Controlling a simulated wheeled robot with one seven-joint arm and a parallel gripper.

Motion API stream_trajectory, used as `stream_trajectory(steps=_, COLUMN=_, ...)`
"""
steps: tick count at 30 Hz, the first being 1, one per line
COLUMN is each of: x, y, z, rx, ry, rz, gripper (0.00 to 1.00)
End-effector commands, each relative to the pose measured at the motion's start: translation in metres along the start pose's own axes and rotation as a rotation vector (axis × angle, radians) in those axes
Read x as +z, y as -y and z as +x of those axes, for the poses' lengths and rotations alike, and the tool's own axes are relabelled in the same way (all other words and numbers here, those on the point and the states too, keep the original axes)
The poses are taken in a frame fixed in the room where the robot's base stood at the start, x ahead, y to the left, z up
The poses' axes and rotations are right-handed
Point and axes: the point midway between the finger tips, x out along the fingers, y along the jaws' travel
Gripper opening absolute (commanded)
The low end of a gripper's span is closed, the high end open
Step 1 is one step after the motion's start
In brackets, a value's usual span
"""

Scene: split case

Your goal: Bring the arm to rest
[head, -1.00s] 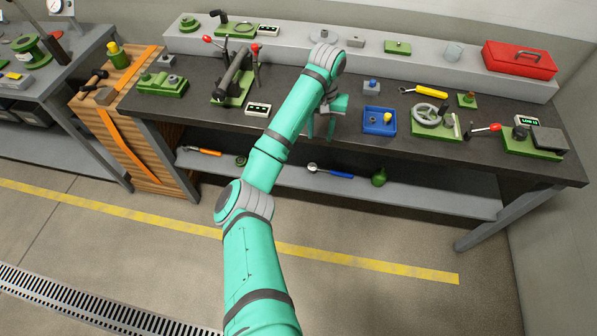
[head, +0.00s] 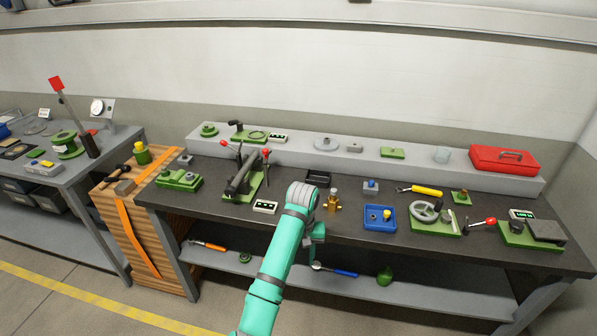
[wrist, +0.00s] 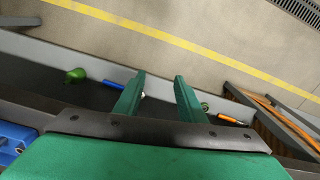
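My arm (head: 272,285) reaches up from the bottom of the head view to the front edge of the dark workbench (head: 350,222). My gripper (wrist: 157,88) points down in the wrist view, its two green fingers apart with nothing held between them. Below it are the lower shelf and the floor. In the head view the gripper is mostly hidden behind my wrist, and only a green part of it shows.
A black tray (head: 318,177) and a brass part (head: 333,200) stand just behind my wrist. A blue tray (head: 379,218) is to the right, a clamp fixture (head: 243,180) to the left. A red toolbox (head: 504,160) sits on the raised back ledge. The floor in front is clear.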

Motion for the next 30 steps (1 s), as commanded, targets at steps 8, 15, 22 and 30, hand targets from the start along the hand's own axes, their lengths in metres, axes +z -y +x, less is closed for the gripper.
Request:
stream_trajectory(steps=8, x=0.009, y=-0.038, z=0.042, rx=0.085, ry=-0.06, rz=0.023, gripper=0.37)
stream_trajectory(steps=15, x=0.033, y=-0.105, z=0.105, rx=0.246, ry=-0.209, rz=0.032, gripper=0.37)
stream_trajectory(steps=22, x=0.067, y=-0.152, z=0.147, rx=0.368, ry=-0.355, rz=-0.001, gripper=0.37)
stream_trajectory(steps=30, x=0.119, y=-0.18, z=0.177, rx=0.455, ry=-0.523, rz=-0.075, gripper=0.37)
